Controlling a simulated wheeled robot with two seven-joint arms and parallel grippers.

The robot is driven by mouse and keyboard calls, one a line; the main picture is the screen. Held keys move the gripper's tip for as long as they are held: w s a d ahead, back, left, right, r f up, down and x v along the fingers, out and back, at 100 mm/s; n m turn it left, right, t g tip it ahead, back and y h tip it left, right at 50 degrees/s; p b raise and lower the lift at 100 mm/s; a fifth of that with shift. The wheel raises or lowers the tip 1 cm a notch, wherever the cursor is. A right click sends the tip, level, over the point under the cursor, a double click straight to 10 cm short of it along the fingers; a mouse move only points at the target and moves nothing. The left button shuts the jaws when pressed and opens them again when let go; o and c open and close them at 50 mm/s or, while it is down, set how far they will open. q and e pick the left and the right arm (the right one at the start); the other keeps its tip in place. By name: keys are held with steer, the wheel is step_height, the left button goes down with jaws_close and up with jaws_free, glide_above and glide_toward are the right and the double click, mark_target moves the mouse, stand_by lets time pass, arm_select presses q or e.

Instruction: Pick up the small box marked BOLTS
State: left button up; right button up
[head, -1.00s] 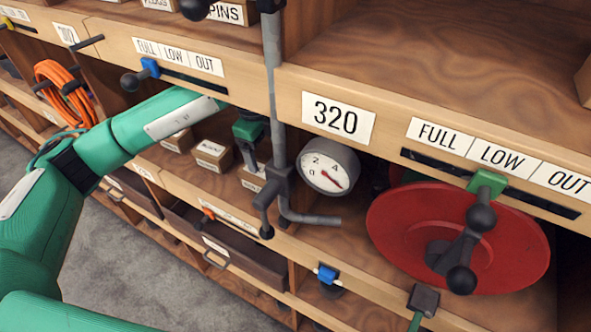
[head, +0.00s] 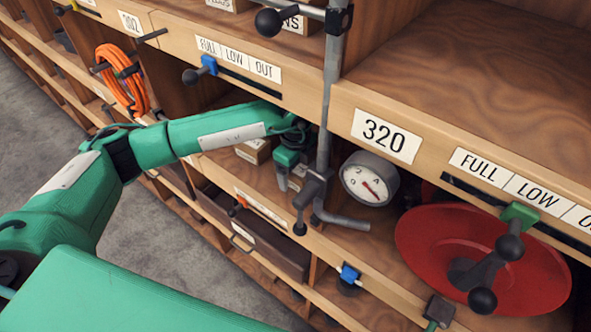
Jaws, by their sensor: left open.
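Small tan boxes stand in the shelf bay below the FULL LOW OUT strip. One box (head: 253,152) shows just left of my left gripper (head: 290,178), mostly behind my forearm. Another box seems to be under the gripper, largely covered by it. No label on these boxes can be read now, so I cannot tell which is marked BOLTS. My left gripper points down into the bay, open, beside the grey upright pipe. I cannot tell whether its fingers are around a box. My right gripper is not in view.
The upright pipe (head: 327,110) with its clamp and bent foot stands close right of the gripper. A round gauge (head: 369,180) and a red flange disc (head: 478,262) are further right. The shelf edge is above the forearm. An orange hose coil (head: 121,82) hangs at left.

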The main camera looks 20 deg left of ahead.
arm_select(q)
steer(key=c, duration=1)
steer(key=shift+c, duration=1.3)
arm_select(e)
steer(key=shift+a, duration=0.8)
